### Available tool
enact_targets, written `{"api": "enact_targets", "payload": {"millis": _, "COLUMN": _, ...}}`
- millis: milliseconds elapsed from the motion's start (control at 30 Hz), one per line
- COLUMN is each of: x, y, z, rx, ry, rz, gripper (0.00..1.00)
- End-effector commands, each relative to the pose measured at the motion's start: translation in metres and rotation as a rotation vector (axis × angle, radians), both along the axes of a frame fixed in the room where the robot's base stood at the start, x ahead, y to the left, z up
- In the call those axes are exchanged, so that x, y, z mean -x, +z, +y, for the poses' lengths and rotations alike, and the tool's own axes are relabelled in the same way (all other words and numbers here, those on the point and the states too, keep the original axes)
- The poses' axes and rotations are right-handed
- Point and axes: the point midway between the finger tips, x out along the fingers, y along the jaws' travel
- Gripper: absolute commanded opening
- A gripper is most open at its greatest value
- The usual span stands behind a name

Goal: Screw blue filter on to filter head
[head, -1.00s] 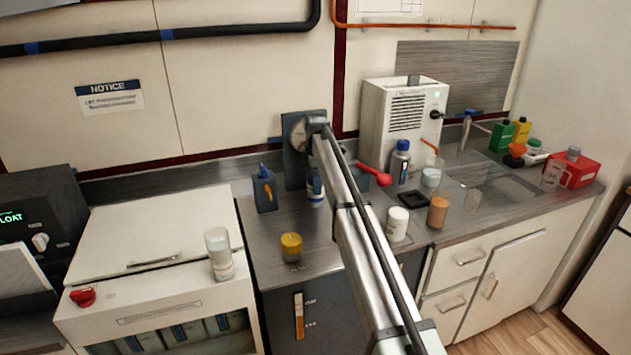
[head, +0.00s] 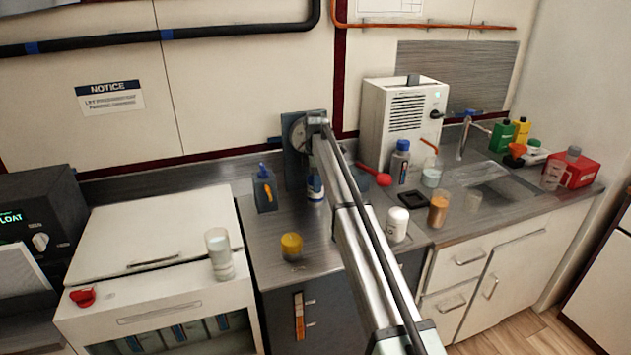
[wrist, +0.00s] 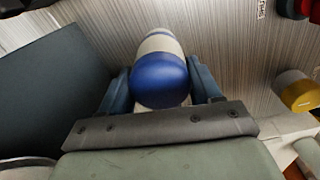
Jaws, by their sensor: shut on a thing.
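The blue filter is a white cylinder with blue bands (head: 315,187). In the head view it stands upright in front of the grey mounting plate (head: 293,165), close under the end of my arm. In the wrist view, its rounded blue end and white body (wrist: 158,75) lie between the two fingers of my gripper (wrist: 160,82), which is shut on it. A round grey fitting (head: 299,134) shows high on the plate. The filter head cannot be made out clearly, and my arm hides part of this spot. Whether filter and head touch cannot be told.
A dark bottle with a blue nozzle (head: 264,189) stands left of the plate, and a yellow-topped jar (head: 291,246) nearer the front.

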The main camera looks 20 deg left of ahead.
Motion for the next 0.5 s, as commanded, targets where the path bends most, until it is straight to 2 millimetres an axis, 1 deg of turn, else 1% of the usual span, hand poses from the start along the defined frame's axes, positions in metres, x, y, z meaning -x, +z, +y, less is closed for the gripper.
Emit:
{"api": "enact_targets", "payload": {"millis": 167, "x": 0.0, "y": 0.0, "z": 0.0, "rx": 0.0, "ry": -0.057, "rz": 0.0, "gripper": 0.36}}
{"api": "enact_targets", "payload": {"millis": 500, "x": -0.0001, "y": 0.0, "z": -0.0001, "rx": 0.0, "ry": -0.396, "rz": 0.0, "gripper": 0.36}}
